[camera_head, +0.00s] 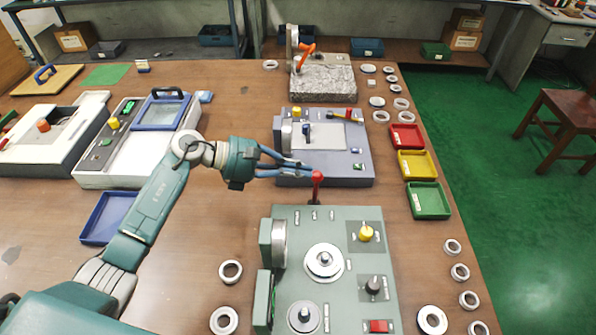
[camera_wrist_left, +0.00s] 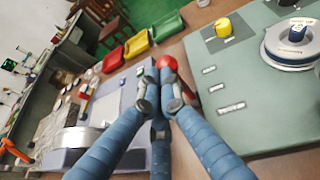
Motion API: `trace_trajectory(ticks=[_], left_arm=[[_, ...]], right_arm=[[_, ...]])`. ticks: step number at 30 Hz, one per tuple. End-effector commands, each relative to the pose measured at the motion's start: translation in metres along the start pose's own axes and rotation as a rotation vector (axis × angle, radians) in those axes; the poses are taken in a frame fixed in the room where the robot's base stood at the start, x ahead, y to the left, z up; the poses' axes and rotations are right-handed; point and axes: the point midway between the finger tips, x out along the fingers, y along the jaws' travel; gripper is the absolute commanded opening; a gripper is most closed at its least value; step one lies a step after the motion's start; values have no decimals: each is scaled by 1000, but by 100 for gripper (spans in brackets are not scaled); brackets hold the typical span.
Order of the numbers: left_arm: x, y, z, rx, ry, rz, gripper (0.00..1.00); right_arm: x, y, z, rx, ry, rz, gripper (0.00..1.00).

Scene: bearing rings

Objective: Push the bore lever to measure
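The bore lever, a thin stem with a red ball knob (camera_head: 317,177), rises at the back edge of the green-grey measuring machine (camera_head: 350,222). My left gripper (camera_head: 308,171) reaches in from the left, its blue fingers drawn together with the tips right beside the red knob. My right gripper is not in view.
The machine carries a round ring stage (camera_head: 324,262), a yellow knob (camera_head: 366,232) and a red switch (camera_head: 378,326). A blue-grey machine (camera_head: 362,171) stands just behind. Red, yellow and green trays (camera_head: 429,214) and loose rings (camera_head: 453,247) line the right table edge.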

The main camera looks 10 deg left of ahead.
Motion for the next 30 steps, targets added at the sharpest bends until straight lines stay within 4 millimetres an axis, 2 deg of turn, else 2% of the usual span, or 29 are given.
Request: trace_trajectory(ticks=[3,7,11,15,30], left_arm=[[8,-2,7,20,77,-1,0],[20,-4,20,33,179,-2,0],[34,-6,24,46,281,-1,0],[53,-9,20,51,321,2,0],[57,-11,24,44,321,-1,0]], right_arm=[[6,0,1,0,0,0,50],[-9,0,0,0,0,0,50],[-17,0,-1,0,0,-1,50],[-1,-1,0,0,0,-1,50],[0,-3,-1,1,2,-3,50]])
